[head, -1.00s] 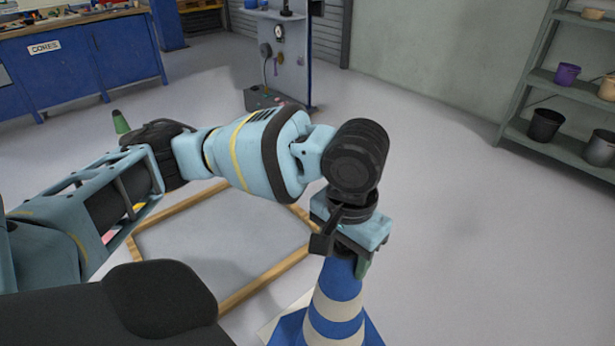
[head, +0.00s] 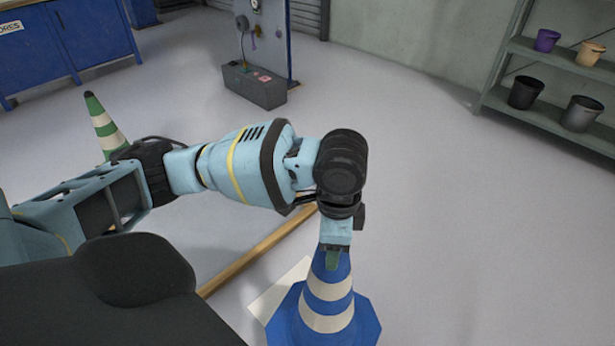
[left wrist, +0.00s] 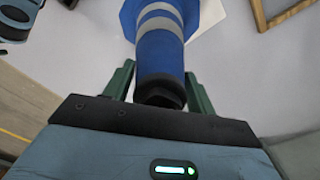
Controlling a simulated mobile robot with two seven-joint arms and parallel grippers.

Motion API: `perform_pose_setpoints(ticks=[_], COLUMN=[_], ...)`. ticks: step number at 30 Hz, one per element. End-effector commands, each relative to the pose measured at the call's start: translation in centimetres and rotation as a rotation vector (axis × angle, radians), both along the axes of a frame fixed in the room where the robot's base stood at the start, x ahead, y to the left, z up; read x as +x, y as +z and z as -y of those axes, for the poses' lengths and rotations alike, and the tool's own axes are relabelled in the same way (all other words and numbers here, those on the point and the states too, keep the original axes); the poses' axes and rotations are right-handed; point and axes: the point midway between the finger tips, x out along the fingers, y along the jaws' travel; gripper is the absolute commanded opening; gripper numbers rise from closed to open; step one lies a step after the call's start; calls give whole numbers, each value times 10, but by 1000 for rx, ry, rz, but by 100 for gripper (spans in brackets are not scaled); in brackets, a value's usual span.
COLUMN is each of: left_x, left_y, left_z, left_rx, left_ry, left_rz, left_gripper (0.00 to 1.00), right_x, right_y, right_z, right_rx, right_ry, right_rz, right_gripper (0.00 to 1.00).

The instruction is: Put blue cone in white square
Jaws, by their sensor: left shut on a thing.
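The blue cone (head: 328,312), with white bands and a wide blue base, is upright in the lower middle of the head view. My left gripper (head: 333,256) is shut on its top. In the left wrist view the cone (left wrist: 160,55) sits between the green fingers of the gripper (left wrist: 160,88). A white square (head: 268,296) lies on the floor, partly hidden by the cone's base. A corner of the white square also shows in the left wrist view (left wrist: 209,14). I cannot tell whether the cone's base touches the floor. My right gripper is not in view.
A wooden bar (head: 260,250) of a floor frame runs behind the white square. A green-and-white cone (head: 106,126) stands at the left behind my arm. A shelf with pots (head: 545,115) is at the right. The floor to the cone's right is clear.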

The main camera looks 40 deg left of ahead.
Motion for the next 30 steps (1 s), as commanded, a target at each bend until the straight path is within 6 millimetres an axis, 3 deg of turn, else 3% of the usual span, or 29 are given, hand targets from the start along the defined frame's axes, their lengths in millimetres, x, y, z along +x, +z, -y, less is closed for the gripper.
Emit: perform_pose_setpoints(ticks=[30], left_x=[-3], left_y=[-113], left_z=[-13], left_rx=[-3], left_ry=[-1217], left_rz=[2], left_gripper=[0], right_x=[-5], right_y=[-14], right_z=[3], right_rx=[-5], right_ry=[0], right_rz=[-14], right_gripper=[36])
